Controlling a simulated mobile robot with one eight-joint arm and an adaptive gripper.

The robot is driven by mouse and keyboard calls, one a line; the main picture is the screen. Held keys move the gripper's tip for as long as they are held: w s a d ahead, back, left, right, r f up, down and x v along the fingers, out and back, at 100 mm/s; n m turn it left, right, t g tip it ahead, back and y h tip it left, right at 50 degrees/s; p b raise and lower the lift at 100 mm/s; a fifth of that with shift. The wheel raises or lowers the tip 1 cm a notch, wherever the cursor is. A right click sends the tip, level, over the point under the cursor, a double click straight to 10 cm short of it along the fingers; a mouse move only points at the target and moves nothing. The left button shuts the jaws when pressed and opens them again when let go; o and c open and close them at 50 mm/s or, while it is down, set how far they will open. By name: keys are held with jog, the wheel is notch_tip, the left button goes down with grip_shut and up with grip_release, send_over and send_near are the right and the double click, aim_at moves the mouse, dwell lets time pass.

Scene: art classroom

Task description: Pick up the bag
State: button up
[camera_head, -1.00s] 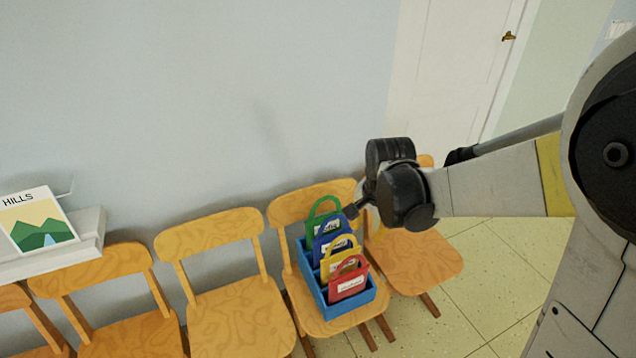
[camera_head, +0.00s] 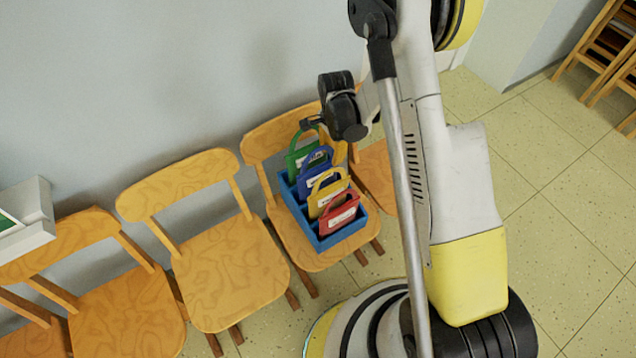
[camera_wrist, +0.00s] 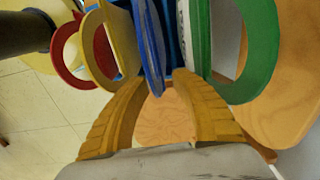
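In the head view, a green bag (camera_head: 297,157), a blue bag (camera_head: 313,181), a yellow bag (camera_head: 325,198) and a red bag (camera_head: 338,213) stand in a row in a blue tray (camera_head: 318,243). The labels are too small to read. The green handle (camera_wrist: 262,55) is to the right; yellow (camera_wrist: 97,65) and red (camera_wrist: 66,55) are to the left. No firm grip shows.
The tray sits on a wooden chair (camera_head: 286,241). Another chair (camera_head: 373,175) stands close on its right, partly hidden by my arm; more chairs (camera_head: 225,265) line the wall to the left. A white shelf (camera_head: 27,218) is at far left. Tiled floor at right (camera_head: 560,200) is clear.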

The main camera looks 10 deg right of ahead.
aim_at(318, 175)
notch_tip(318, 175, down, 5)
jog(key=b, duration=0.3)
jog(key=shift+a, duration=0.1)
jog(key=shift+s, duration=0.1)
grip_shut()
